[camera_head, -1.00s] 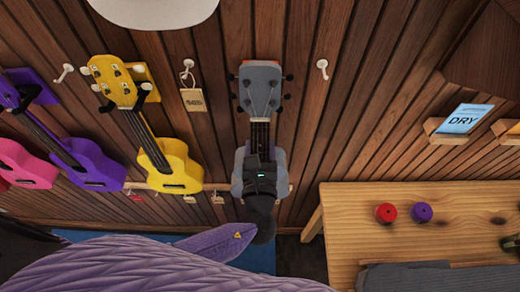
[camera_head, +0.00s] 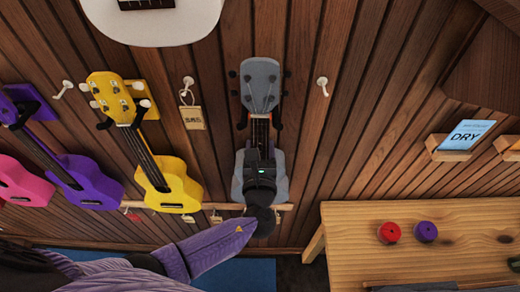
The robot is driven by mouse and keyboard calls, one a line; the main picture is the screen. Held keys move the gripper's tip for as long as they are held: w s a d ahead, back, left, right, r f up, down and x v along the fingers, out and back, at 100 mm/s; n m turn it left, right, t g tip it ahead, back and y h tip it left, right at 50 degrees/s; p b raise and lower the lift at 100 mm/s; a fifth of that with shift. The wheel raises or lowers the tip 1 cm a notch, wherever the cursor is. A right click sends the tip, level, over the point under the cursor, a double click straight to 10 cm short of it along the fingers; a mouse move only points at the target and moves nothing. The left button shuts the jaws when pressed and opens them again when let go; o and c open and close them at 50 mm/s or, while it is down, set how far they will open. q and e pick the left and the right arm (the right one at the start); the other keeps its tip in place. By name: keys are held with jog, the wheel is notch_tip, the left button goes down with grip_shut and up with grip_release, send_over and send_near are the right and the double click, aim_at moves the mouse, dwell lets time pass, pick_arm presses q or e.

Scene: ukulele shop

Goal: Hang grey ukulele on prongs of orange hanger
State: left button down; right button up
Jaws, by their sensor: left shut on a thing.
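The grey ukulele (camera_head: 262,84) is upright against the wood wall, its headstock up and its body (camera_head: 237,186) below. My left gripper (camera_head: 260,160) is shut on it at the top of the body, covering much of the body's front. The orange hanger is almost wholly hidden behind the headstock. Two dark prong-like tips (camera_head: 278,122) show on either side of the neck just under the headstock. I cannot tell whether the headstock rests on them. My right gripper is not in view.
A yellow ukulele (camera_head: 177,188), a purple one (camera_head: 92,184) and a pink one (camera_head: 22,184) hang to the left. A white instrument body (camera_head: 160,22) is above. A wooden bench (camera_head: 350,235) with red (camera_head: 389,232) and purple (camera_head: 425,231) round items stands at right.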

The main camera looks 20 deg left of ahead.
pick_arm(q)
jog(key=shift+f+b, duration=1.15)
jog(key=shift+r, duration=0.1)
jog(key=shift+s, duration=0.15)
jog(key=shift+s+d+p, duration=0.2)
jog(key=shift+s+p, duration=0.15)
jog(key=shift+s, duration=0.25)
grip_release()
